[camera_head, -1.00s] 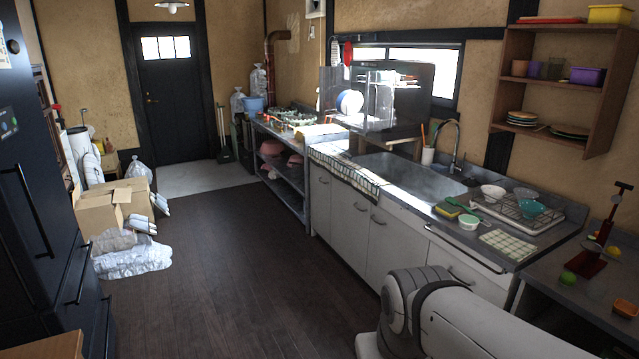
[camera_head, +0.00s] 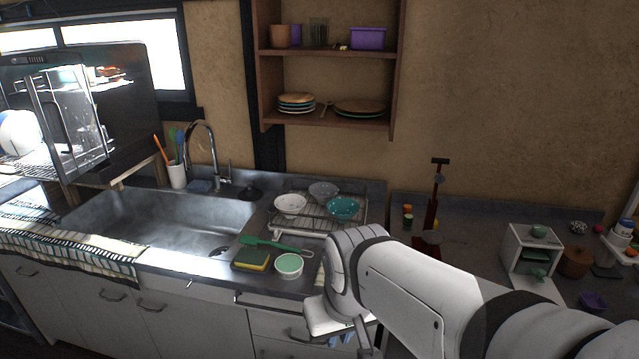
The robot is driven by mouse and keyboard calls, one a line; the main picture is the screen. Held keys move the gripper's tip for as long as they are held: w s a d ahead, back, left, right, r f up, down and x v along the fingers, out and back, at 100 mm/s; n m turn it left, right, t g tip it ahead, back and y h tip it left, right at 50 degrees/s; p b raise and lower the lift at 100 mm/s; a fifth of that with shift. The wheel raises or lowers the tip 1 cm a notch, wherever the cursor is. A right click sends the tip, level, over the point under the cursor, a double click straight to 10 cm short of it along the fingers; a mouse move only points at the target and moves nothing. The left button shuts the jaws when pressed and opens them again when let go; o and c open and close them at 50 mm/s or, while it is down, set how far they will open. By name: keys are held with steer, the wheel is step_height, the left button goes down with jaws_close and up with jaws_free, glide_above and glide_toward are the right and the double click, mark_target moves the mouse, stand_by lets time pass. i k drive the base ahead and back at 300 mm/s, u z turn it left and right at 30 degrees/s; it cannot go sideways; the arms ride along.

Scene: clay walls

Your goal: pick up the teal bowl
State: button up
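The teal bowl (camera_head: 342,207) sits upright on the right side of a wire dish rack (camera_head: 318,222) on the counter right of the sink. A white bowl (camera_head: 290,205) and a grey bowl (camera_head: 323,190) share the rack with it. My white arm reaches in from the lower right, in front of the rack. My gripper (camera_head: 362,342) shows only in part at the bottom, below the counter edge and well apart from the teal bowl. Its fingers are too hidden to tell whether they are open.
A sponge (camera_head: 251,260), a green-handled utensil (camera_head: 275,245) and a small white tub with a green top (camera_head: 289,265) lie in front of the rack. The sink (camera_head: 160,225) and faucet (camera_head: 205,155) are left. A wooden shelf (camera_head: 325,122) hangs above. A red stand (camera_head: 433,210) is right.

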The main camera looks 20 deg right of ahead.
mark_target(341, 209)
steer(key=z, duration=0.2)
steer(key=i, duration=0.9)
steer(key=z, duration=0.3)
steer(key=k, duration=0.9)
steer(key=z, duration=0.15)
steer(key=i, duration=0.9)
steer(key=u, duration=0.05)
